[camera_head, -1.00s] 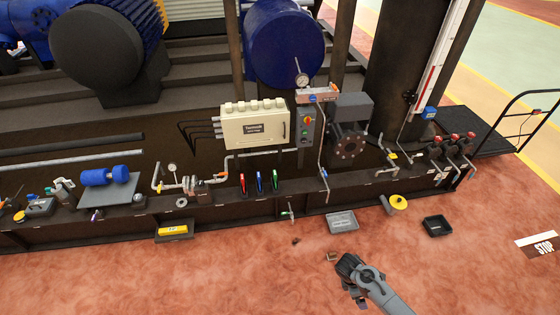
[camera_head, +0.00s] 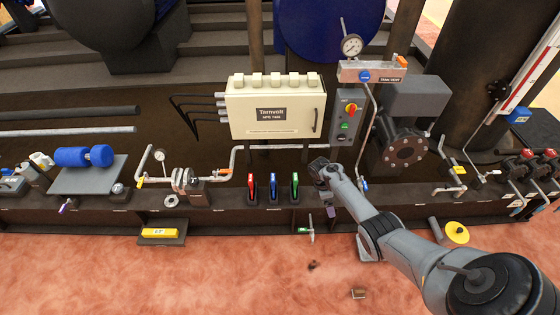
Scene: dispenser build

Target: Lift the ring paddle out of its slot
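No part is clearly recognisable as the ring paddle. Three upright handles, red (camera_head: 251,187), blue (camera_head: 273,184) and green (camera_head: 295,186), stand in dark holders on the skid's front ledge. A yellow disc (camera_head: 457,232) with a grey cylinder beside it sits at the skid's front edge on the right. My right gripper (camera_head: 318,168) is above the ledge, just right of the green handle and apart from it. Its fingers are small and dark, so I cannot tell whether they are open. My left gripper is not in view.
A cream terminal box (camera_head: 275,108) is above the handles. A grey switch box (camera_head: 347,118) and a flanged motor (camera_head: 405,145) stand close to my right arm. A yellow block (camera_head: 160,233) lies on a low tray at left. The red floor in front is mostly clear.

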